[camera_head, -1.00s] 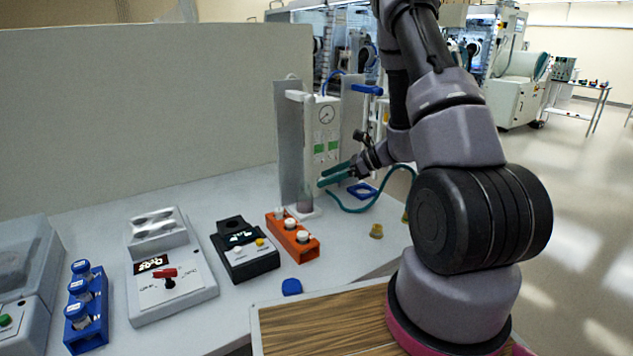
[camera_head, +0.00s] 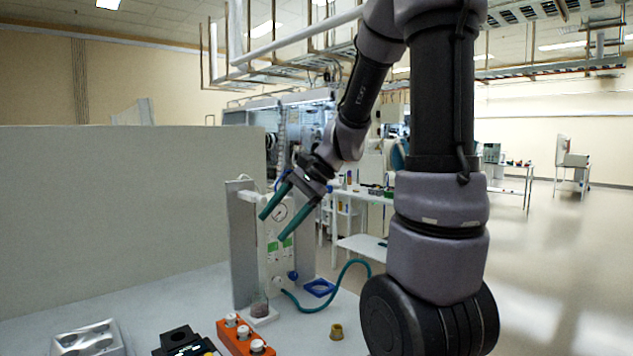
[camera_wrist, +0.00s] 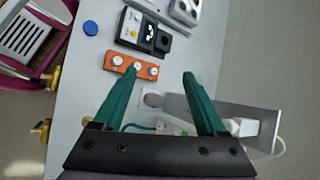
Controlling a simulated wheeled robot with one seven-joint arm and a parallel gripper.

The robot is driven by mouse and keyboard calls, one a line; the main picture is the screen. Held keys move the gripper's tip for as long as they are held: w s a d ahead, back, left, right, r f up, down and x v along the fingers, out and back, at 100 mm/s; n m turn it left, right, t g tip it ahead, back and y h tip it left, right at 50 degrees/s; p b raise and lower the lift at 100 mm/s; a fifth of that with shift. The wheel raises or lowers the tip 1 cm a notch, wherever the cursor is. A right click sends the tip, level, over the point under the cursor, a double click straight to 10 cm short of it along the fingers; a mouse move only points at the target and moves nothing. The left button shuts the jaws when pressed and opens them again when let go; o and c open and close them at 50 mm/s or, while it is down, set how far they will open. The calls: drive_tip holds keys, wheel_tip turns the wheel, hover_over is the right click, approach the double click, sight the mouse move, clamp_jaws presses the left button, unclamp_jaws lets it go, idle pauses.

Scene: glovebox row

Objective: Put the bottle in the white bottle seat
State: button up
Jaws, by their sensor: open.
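A small clear bottle with a pinkish lower part (camera_head: 260,305) stands upright at the foot of the gauge panel (camera_head: 277,235). Under it is a white seat (camera_head: 266,319); whether it is fully down in the seat is too small to tell. In the wrist view the bottle (camera_wrist: 152,100) shows from above, on the white seat (camera_wrist: 143,108), beyond and between my fingers. My gripper (camera_head: 270,227) is open and empty, with green fingers pointing down. It is high above the bottle, in front of the upper gauge panel; it also shows in the wrist view (camera_wrist: 152,80).
An orange rack (camera_head: 232,337) with white-capped vials stands in front of the seat. A teal hose (camera_head: 345,275) loops right past a blue square frame (camera_head: 320,288). A brass fitting (camera_head: 337,331) stands near the right edge.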

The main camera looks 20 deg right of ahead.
drive_tip(key=s+d+r+n+t+h, duration=0.4)
drive_tip(key=s+r+n+t+h, duration=0.1)
drive_tip(key=s+r, duration=0.4)
drive_tip(key=shift+s+d+r+n+h, duration=0.2)
drive_tip(key=shift+s+r+n+h, duration=0.25)
drive_tip(key=shift+s+n, duration=0.55)
